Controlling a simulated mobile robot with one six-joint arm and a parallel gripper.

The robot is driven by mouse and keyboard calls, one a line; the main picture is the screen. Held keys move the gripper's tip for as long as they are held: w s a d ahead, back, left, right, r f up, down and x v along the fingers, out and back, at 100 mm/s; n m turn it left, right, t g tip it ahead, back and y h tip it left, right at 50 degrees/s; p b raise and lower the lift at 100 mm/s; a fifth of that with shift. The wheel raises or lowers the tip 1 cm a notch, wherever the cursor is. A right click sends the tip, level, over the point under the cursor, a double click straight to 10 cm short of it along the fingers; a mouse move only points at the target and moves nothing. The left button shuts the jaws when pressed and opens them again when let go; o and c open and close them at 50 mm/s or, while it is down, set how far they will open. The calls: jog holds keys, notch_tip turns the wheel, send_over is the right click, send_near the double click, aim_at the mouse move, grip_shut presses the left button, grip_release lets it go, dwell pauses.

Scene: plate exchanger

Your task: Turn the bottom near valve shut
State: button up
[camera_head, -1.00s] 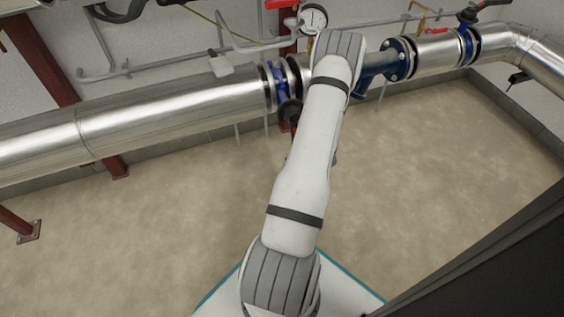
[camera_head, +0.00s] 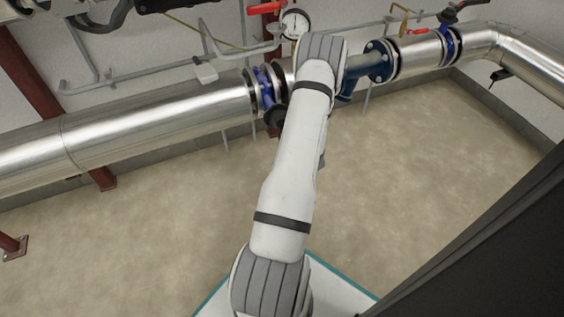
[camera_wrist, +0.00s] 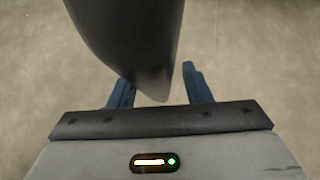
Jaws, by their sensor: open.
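A blue valve (camera_head: 265,86) sits between flanges on the big silver pipe, just left of my arm's far end. A dark round part (camera_head: 275,116) hangs at its lower side. A second blue valve (camera_head: 447,42) with a dark and red handle is on the pipe at the right. My gripper (camera_wrist: 158,80) shows in the wrist view with its two blue fingers apart. A large dark rounded piece (camera_wrist: 135,40) reaches down from the top of that view, between the fingers in the picture. I cannot tell whether they touch it. In the head view my arm hides the gripper.
The silver pipe (camera_head: 150,112) runs along the wall. A blue pipe fitting (camera_head: 366,68), a pressure gauge (camera_head: 296,24) and a red handle (camera_head: 266,8) are near my arm's end. Thin grey pipes line the wall. The beige floor (camera_head: 440,170) is clear.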

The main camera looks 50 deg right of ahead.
jog(key=p+v, duration=0.3)
jog(key=v, duration=0.4)
jog(key=shift+s+r, duration=0.25)
jog(key=shift+r, duration=0.1)
jog(key=shift+a, duration=0.1)
